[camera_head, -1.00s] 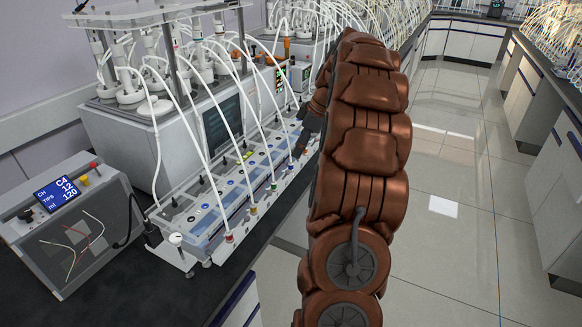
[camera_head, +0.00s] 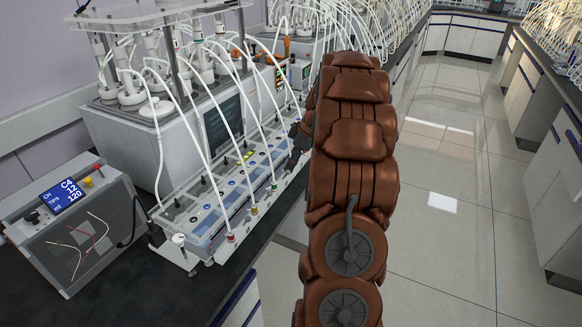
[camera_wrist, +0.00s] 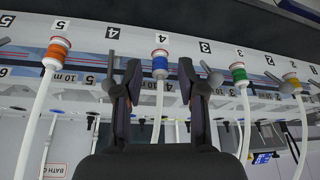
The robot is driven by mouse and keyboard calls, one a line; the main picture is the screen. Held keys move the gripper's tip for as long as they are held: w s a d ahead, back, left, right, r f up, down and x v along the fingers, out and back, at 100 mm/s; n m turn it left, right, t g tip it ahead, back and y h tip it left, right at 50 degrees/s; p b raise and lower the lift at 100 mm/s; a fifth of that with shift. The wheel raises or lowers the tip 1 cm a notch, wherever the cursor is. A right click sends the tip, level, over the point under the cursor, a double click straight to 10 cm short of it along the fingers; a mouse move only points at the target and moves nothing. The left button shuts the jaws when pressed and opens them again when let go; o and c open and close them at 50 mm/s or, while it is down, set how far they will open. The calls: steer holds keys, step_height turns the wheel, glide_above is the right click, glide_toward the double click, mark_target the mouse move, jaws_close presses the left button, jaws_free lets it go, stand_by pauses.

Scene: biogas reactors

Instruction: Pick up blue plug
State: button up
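The blue plug (camera_wrist: 160,65) shows in the wrist view, a blue ring with a white cap on the end of a white tube, at the numbered strip near a label 4. My gripper (camera_wrist: 159,72) is open, with one dark finger on each side of the plug. Gaps show between the plug and both fingers, and I cannot tell the depth. In the head view my gripper (camera_head: 299,134) is partly hidden by my arm, at the far end of the reactor's front strip. I cannot make out the blue plug there.
An orange plug (camera_wrist: 56,52) is left of my gripper in the wrist view; a green plug (camera_wrist: 238,75) and a yellow plug (camera_wrist: 291,82) are to the right. White tubes arch over the reactor unit (camera_head: 180,140). A control box (camera_head: 75,225) stands at left; floor at right is clear.

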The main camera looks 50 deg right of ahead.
steer(key=c, duration=0.7)
steer(key=shift+o, duration=0.2)
step_height(320, 180, up, 9)
steer(key=shift+r+b, duration=0.1)
steer(key=shift+b, duration=1.1)
steer(key=shift+r, duration=0.4)
steer(key=shift+r, duration=1.5)
